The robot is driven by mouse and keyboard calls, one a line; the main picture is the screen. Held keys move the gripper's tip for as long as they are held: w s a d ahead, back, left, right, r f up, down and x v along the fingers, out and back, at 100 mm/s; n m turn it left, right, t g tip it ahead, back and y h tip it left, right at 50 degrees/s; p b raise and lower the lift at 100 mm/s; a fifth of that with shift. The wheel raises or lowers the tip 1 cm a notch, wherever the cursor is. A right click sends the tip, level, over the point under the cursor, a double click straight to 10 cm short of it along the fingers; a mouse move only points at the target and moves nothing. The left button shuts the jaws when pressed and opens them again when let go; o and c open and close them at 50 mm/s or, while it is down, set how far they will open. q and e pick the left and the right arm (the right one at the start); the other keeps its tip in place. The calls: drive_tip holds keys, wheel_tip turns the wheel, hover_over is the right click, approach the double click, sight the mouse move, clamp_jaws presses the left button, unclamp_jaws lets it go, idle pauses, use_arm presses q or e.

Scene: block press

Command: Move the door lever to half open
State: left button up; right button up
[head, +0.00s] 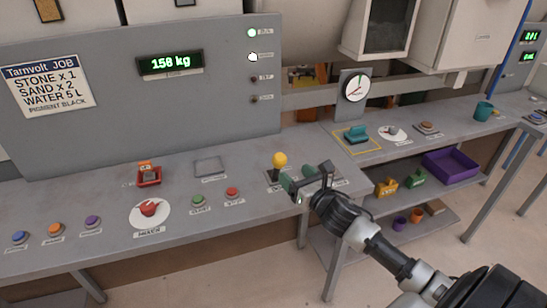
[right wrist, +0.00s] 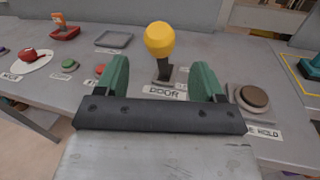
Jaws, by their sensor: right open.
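The door lever has a yellow ball knob (head: 279,159) on a dark base and stands on the grey console. In the right wrist view the knob (right wrist: 160,39) stands upright beyond my fingers, above a label reading DOOR (right wrist: 163,92). My right gripper (head: 300,178) is open, with its green fingers (right wrist: 162,80) apart. The lever lies ahead of the gap between them, and the fingers look clear of the knob. In the head view the gripper is just right of the lever and partly hides its label. My left gripper is not in view.
Near the lever are a red button (head: 232,191), a green button (head: 198,200), a red mixer dial (head: 149,209) and a grey tray (head: 209,167). A brown round button (right wrist: 253,96) sits right of my fingers. A teal block (head: 357,133) is on the right bench.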

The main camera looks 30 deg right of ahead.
sight(284, 164)
drive_tip(key=w+p, duration=0.1)
drive_tip(key=w, duration=0.6)
drive_tip(key=shift+w+a, duration=0.1)
drive_tip(key=shift+w, duration=0.65)
drive_tip(key=shift+f, duration=0.1)
